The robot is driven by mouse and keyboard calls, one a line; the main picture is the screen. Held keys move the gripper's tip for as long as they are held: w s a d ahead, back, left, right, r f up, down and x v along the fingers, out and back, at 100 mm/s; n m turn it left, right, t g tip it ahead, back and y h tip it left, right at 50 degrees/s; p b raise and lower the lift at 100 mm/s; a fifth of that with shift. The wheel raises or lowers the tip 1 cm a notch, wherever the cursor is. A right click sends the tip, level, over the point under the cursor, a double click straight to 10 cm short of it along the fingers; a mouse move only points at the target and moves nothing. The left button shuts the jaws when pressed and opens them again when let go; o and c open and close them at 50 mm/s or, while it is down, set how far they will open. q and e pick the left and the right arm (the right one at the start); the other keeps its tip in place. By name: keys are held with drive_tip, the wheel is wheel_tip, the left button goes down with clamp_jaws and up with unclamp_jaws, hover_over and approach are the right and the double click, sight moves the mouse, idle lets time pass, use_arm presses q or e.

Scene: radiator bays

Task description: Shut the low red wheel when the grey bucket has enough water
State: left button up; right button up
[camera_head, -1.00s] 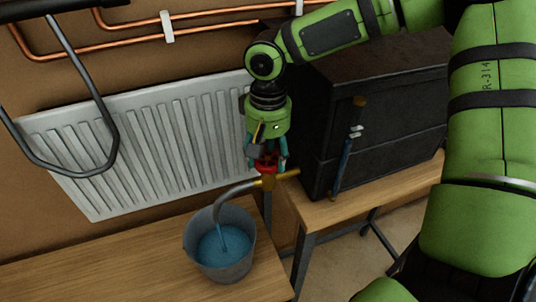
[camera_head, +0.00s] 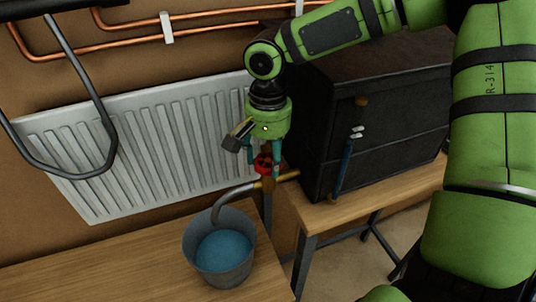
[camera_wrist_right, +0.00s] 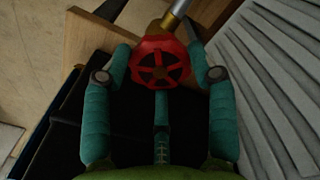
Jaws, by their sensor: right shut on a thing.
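The low red wheel (camera_head: 263,164) sits on the brass valve above the table's right end. My right gripper (camera_head: 264,160) is over it from above, shut on it. In the right wrist view the red wheel (camera_wrist_right: 160,66) shows between the teal fingers of my right gripper (camera_wrist_right: 162,66). The grey bucket (camera_head: 190,247) stands upright on the table under the curved spout (camera_head: 228,197). Blue water (camera_head: 224,251) lies in it below the rim, and no stream shows from the spout. My left gripper is not in view.
A white radiator (camera_head: 150,140) is on the wall behind, with copper pipes (camera_head: 100,48) above. A black cabinet (camera_head: 385,110) stands on a second wooden table (camera_head: 370,205) at the right. The first wooden table (camera_head: 110,265) is clear left of the bucket.

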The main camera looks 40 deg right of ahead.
sight(268, 161)
drive_tip(key=shift+s+f, duration=0.15)
drive_tip(key=o, duration=1.2)
drive_tip(key=shift+c, duration=0.2)
drive_tip(key=shift+w+r, duration=0.2)
drive_tip(key=shift+r, duration=0.2)
wheel_tip(268, 161, up, 11)
drive_tip(key=shift+r, duration=0.2)
drive_tip(key=shift+s, duration=0.1)
